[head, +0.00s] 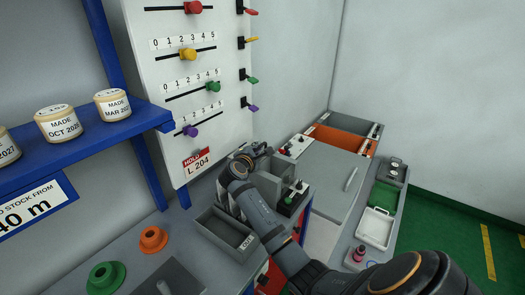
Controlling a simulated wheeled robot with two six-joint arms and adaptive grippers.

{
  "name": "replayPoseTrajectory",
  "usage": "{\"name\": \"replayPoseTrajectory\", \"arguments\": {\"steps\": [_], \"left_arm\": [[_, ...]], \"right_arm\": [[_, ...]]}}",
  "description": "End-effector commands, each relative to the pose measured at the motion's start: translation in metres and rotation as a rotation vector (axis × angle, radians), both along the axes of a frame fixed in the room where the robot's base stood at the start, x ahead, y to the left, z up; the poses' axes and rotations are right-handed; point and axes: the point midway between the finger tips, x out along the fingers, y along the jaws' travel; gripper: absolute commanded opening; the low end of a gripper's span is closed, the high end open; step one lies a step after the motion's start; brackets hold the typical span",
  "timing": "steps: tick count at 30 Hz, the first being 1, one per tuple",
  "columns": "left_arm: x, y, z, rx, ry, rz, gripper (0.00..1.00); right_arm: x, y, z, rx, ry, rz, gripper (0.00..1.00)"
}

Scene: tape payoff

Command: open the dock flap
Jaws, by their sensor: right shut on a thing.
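My right arm comes in from the lower right and bends at the wrist over the machine in the middle. My right gripper (266,151) is at the far end of this arm, low in front of the wall board. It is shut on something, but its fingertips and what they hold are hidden. A broad grey panel with a bar handle (351,179) lies to the right of the wrist. I cannot tell which part is the dock flap. My left gripper is not in view.
A white board with coloured sliders (188,54) stands behind. A blue shelf (90,143) with tape rolls is at left. A white tray (375,227) is at right.

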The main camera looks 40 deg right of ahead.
Motion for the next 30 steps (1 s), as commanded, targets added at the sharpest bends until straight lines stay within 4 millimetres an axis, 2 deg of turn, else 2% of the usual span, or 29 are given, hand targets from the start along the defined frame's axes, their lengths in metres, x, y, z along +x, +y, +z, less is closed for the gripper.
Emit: {"name": "replayPoseTrajectory", "arguments": {"steps": [6, 7, 9, 18, 30], "left_arm": [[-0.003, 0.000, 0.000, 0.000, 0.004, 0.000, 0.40], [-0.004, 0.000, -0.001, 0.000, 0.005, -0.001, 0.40], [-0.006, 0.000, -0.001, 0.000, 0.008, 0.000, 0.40], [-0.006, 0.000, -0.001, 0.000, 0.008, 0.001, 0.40], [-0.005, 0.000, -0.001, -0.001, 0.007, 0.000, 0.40]], "right_arm": [[0.000, 0.001, -0.001, 0.003, 0.000, 0.003, 0.00], [0.000, 0.001, -0.001, 0.003, 0.000, 0.003, 0.13], [0.000, 0.001, -0.001, 0.003, 0.000, 0.003, 0.20], [-0.001, 0.002, -0.001, 0.004, 0.000, 0.002, 0.20], [-0.036, 0.055, 0.012, 0.006, 0.001, 0.004, 0.20]]}}
